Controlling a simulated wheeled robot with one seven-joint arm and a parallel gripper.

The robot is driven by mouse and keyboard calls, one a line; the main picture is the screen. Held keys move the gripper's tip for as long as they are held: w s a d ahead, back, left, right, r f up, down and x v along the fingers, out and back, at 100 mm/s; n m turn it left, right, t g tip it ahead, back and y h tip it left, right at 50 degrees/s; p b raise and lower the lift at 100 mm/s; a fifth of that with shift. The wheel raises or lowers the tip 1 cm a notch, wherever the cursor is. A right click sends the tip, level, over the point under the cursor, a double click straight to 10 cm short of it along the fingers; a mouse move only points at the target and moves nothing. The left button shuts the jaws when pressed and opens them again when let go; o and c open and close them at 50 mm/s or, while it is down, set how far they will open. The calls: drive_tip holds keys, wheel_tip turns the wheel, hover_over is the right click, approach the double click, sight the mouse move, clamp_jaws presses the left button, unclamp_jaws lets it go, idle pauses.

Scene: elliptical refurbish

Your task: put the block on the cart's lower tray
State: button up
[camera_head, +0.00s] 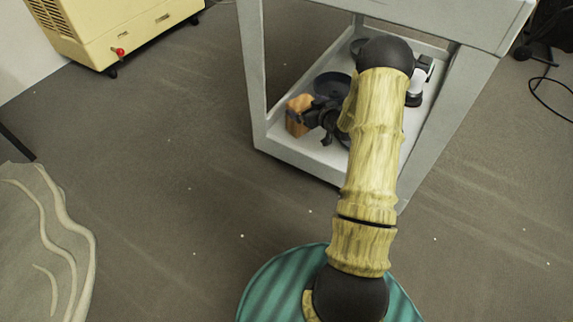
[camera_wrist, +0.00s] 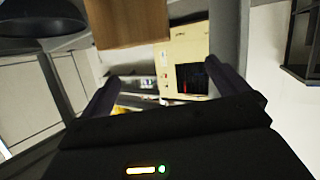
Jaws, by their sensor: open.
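The block (camera_head: 299,103) is orange-brown wood. In the head view it stands on the cart's lower tray (camera_head: 283,150), near the left corner post. My gripper (camera_head: 312,122) reaches in over the tray right beside the block and hides part of it. In the wrist view the block (camera_wrist: 128,22) shows at the top, beyond the fingertips. My gripper (camera_wrist: 162,75) is open there, with no object between its two fingers. I cannot tell whether a finger touches the block.
A dark round dish (camera_head: 333,83) lies on the tray behind my gripper, with a black-and-white item (camera_head: 419,85) further right. The cart's posts and upper shelf (camera_head: 440,18) frame the opening. A cream cabinet (camera_head: 115,30) stands back left. The floor left of the cart is clear.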

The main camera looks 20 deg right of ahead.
drive_tip(key=s+a+r+m+g+h, duration=0.25)
drive_tip(key=s+a+r+g, duration=0.35)
drive_tip(key=s+a+r, duration=0.4)
drive_tip(key=s+a+r+g, duration=0.1)
drive_tip(key=s+a, duration=0.4)
drive_tip(key=s, duration=0.5)
drive_tip(key=s+a+r+g, duration=0.1)
drive_tip(key=s+a+g, duration=0.3)
drive_tip(key=s, duration=0.6)
drive_tip(key=shift+s+a+r, duration=0.2)
drive_tip(key=shift+s+a, duration=0.05)
drive_tip(key=shift+a, duration=0.2)
drive_tip(key=shift+m, duration=0.25)
wheel_tip(320, 180, up, 19)
drive_tip(key=p, duration=1.9)
drive_tip(key=shift+r, duration=0.15)
drive_tip(key=shift+c, duration=0.2)
